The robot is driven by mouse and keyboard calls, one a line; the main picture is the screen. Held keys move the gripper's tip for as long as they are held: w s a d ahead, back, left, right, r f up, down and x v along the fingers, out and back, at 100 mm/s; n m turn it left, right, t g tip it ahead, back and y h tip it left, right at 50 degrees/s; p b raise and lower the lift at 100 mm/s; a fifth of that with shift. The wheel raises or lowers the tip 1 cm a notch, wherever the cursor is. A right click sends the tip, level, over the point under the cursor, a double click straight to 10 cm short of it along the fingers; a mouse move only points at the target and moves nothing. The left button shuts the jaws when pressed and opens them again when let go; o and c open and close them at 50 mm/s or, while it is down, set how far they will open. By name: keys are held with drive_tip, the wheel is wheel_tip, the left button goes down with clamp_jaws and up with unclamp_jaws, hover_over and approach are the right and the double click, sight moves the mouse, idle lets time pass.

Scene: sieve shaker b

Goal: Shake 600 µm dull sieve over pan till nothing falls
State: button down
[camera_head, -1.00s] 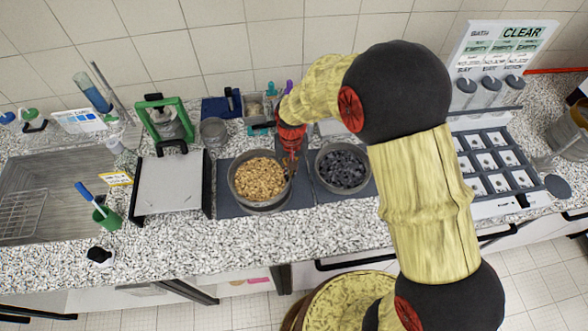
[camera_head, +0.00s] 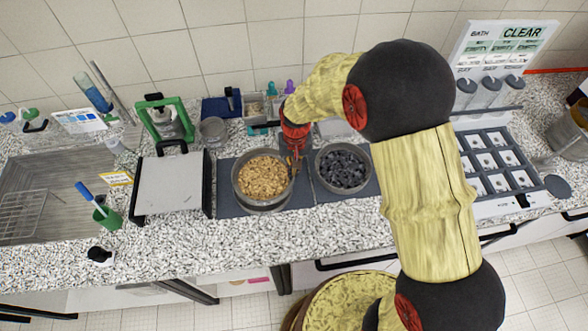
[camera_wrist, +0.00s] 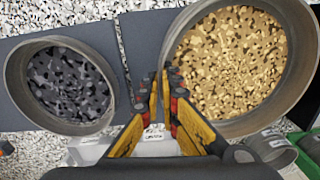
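A round grey metal sieve (camera_head: 235,188) full of tan grains stands over the left dark mat, with part of a round metal rim just below it, perhaps the pan. It also shows at the upper right of the wrist view (camera_wrist: 301,100). Its mesh and label are hidden, so I cannot tell its size or finish. My gripper (camera_head: 295,163) points down at its right side in the head view. In the wrist view its orange fingers (camera_wrist: 164,82) are close together on the sieve's near wall. The contact is partly hidden.
A second round metal vessel (camera_head: 318,180) with dark chunks stands close on the right mat. A grey flat-topped box (camera_head: 168,186) stands left. A green-framed device (camera_head: 162,118) and bottles stand behind. The speckled counter's front strip (camera_head: 300,225) is clear.

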drive_tip(key=shift+s+a, duration=0.25)
drive_tip(key=shift+a, duration=0.8)
drive_tip(key=shift+d, duration=0.1)
drive_tip(key=shift+d, duration=0.1)
drive_tip(key=shift+w+d, duration=0.2)
drive_tip(key=shift+d, duration=0.3)
drive_tip(key=shift+w+d, duration=0.15)
drive_tip(key=shift+d, duration=0.35)
drive_tip(key=shift+s+a, duration=0.15)
drive_tip(key=shift+a, duration=0.4)
drive_tip(key=shift+s+a, duration=0.15)
drive_tip(key=shift+a, duration=0.4)
drive_tip(key=shift+w+d, duration=0.15)
drive_tip(key=shift+d, duration=0.4)
drive_tip(key=shift+w+d, duration=0.15)
drive_tip(key=shift+d, duration=0.4)
